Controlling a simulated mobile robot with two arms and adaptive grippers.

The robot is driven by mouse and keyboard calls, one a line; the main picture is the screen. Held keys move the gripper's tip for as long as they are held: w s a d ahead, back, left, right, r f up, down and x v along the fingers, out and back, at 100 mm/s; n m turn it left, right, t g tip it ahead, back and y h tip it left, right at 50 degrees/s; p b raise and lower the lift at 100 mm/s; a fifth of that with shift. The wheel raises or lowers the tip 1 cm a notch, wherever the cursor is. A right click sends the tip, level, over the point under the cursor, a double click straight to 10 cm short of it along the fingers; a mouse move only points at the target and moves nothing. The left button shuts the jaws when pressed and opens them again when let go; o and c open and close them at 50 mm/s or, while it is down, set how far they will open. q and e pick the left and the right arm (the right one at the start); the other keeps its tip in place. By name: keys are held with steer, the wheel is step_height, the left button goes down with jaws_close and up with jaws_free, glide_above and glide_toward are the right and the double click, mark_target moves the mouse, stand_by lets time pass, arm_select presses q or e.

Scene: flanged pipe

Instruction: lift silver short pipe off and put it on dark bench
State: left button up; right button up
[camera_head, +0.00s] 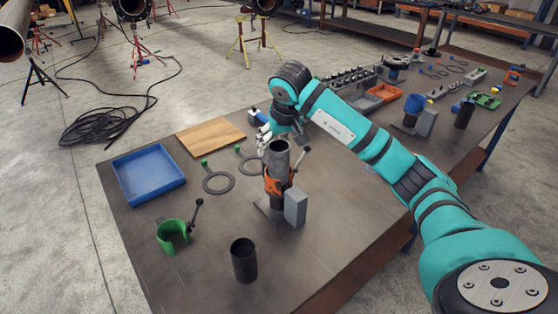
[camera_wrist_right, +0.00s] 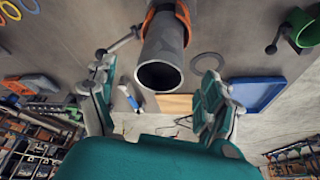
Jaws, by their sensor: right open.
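The silver short pipe (camera_head: 279,156) stands upright in an orange clamp (camera_head: 276,187) on a small stand with a grey block (camera_head: 295,207), on the dark bench (camera_head: 330,250). My right gripper (camera_head: 268,142) is just behind the pipe's upper part, partly hidden by it. In the right wrist view the open fingers of this gripper (camera_wrist_right: 155,72) lie on either side of the pipe (camera_wrist_right: 163,55), with gaps visible. The pipe's open end faces the camera, and the orange clamp (camera_wrist_right: 168,10) is around it farther down. My left gripper is not in view.
A black cup-like tube (camera_head: 244,260) and a green open ring clamp (camera_head: 172,236) stand at the front left. A blue tray (camera_head: 148,177), a wooden board (camera_head: 210,137) and flat rings (camera_head: 218,182) lie behind.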

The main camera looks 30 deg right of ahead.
mark_target(280, 148)
steer(key=shift+w+f, duration=0.1)
steer(key=shift+f, duration=0.2)
steer(key=p+x, duration=0.2)
steer(key=x, duration=0.1)
steer(key=shift+w+f, duration=0.1)
steer(key=shift+f, duration=0.25)
steer(key=shift+w+f, duration=0.2)
steer(key=shift+f, duration=0.2)
steer(key=c, duration=1.6)
